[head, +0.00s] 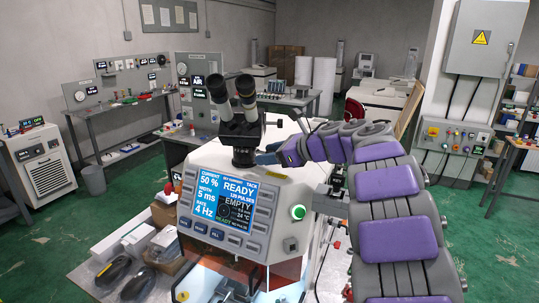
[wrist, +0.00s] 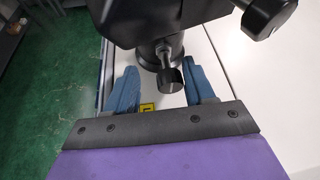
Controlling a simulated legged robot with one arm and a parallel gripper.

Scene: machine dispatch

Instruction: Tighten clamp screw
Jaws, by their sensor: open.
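A black clamp screw with a round knob (wrist: 169,79) sticks out of the black collar under the microscope head in the wrist view. My gripper (wrist: 160,65) is open, with one blue finger on each side of the knob. There are gaps on both sides, and neither finger touches the knob. The depth between knob and fingertips is hard to judge. The clamp screw cannot be made out there.
A larger black knob (wrist: 268,16) juts out at the top right of the wrist view. The white machine's front panel (head: 228,207) has a lit screen and a green button (head: 297,212). A small yellow label (wrist: 147,107) lies between the fingers. Green floor is open at left.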

